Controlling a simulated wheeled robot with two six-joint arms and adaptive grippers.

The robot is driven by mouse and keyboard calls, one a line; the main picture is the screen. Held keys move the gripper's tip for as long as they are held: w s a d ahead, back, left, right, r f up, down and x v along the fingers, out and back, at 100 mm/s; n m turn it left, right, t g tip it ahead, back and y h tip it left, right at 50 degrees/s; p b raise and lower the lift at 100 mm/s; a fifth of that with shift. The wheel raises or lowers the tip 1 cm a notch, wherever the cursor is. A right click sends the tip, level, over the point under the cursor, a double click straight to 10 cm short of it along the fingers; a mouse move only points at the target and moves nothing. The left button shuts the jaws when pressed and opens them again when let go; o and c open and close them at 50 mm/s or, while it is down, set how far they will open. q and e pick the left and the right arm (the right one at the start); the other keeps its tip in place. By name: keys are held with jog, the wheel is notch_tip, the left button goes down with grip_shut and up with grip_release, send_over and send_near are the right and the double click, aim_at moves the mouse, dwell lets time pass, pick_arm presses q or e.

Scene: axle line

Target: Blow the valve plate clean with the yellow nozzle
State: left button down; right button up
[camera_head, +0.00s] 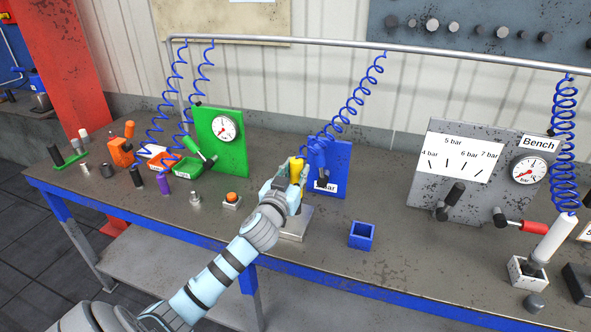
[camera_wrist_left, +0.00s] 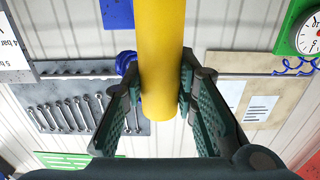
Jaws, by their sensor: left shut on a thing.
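The yellow nozzle (camera_head: 296,170) is held upright between the fingers of my left gripper (camera_head: 287,186), over the middle of the bench. In the left wrist view the nozzle is a thick yellow cylinder (camera_wrist_left: 161,60) between the two dark green fingers of my left gripper (camera_wrist_left: 163,100). A pale metal block (camera_head: 296,222), perhaps the valve plate, sits on the bench just below the gripper and is partly hidden by my left arm. The nozzle's lower end is hidden in the head view. My right gripper is not in view.
A blue panel (camera_head: 339,164) stands behind the nozzle, a green gauge panel (camera_head: 232,157) to its left. A small blue box (camera_head: 361,235) is to the right, before a grey gauge panel (camera_head: 478,205). Blue coiled hoses (camera_head: 352,98) hang from a rail. Bench between is clear.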

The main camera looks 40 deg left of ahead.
pick_arm(q)
jog(key=shift+f, duration=0.6)
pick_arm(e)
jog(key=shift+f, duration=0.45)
pick_arm(q)
jog(key=shift+r, duration=0.1)
jog(key=s+a+b, duration=0.4)
jog(key=a+b, duration=0.1)
jog(key=a, duration=0.6)
jog(key=shift+a, duration=0.15)
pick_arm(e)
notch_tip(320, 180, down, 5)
pick_arm(q)
jog(key=shift+w+r, duration=0.1)
dwell(0.4)
